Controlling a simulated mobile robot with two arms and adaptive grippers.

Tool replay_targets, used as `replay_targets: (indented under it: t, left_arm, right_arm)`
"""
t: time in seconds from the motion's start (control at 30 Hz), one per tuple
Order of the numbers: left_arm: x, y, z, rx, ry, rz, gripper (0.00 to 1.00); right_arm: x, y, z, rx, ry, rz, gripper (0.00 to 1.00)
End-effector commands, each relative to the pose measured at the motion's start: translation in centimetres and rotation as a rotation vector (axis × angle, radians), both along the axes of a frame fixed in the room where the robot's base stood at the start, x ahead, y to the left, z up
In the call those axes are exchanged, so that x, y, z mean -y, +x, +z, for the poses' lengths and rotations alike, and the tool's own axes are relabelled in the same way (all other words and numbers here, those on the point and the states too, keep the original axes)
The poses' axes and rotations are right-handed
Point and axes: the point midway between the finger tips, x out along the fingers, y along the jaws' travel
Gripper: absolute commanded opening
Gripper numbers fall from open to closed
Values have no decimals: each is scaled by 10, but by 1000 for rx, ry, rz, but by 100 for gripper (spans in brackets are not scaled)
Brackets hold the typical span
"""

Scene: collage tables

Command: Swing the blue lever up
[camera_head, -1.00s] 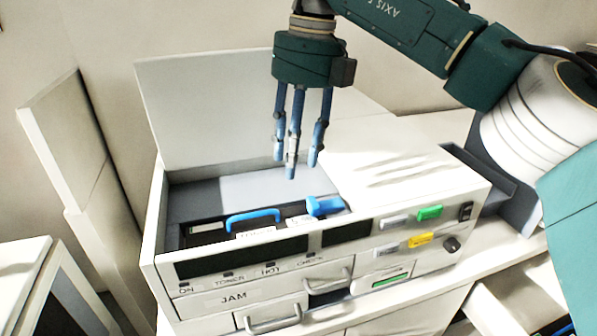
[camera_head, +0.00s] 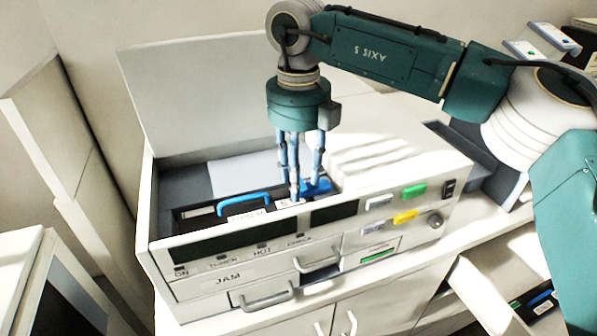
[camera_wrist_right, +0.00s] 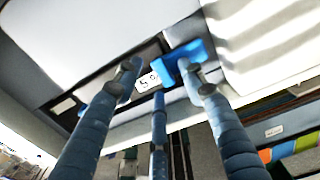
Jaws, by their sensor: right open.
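The blue lever (camera_head: 318,187) lies low inside the open top of a white printer-like machine (camera_head: 210,246), at the right end of the opening. It also shows in the right wrist view (camera_wrist_right: 184,60) as a bright blue bar. My right gripper (camera_head: 301,192) points down over the opening, its blue fingers spread and partly in front of the lever. In the right wrist view the gripper (camera_wrist_right: 158,85) is open, one finger very close to the lever; I cannot tell whether it touches. My left gripper is not in view.
A blue handle (camera_head: 244,201) arches up left of the lever in the same opening. The raised lid (camera_head: 200,100) stands behind. Green button (camera_head: 414,191) and yellow button (camera_head: 404,217) sit on the front right. A drawer (camera_head: 318,262) below is slightly open.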

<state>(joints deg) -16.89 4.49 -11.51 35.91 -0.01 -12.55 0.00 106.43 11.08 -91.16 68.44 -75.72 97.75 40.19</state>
Motion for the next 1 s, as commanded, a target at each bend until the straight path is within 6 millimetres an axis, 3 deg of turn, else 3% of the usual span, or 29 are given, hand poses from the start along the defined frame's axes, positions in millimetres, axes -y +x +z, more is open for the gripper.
replay_targets:
  t: [0.2,0.4,0.73,1.0]
  left_arm:
    - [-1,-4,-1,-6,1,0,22]
    - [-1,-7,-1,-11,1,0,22]
    - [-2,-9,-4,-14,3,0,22]
    - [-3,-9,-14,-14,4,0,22]
  right_arm:
    - [0,0,-1,0,1,0,41]
    - [0,0,-1,0,1,0,1]
    - [1,0,1,-10,30,-1,0]
    - [9,3,8,-56,173,-4,0]
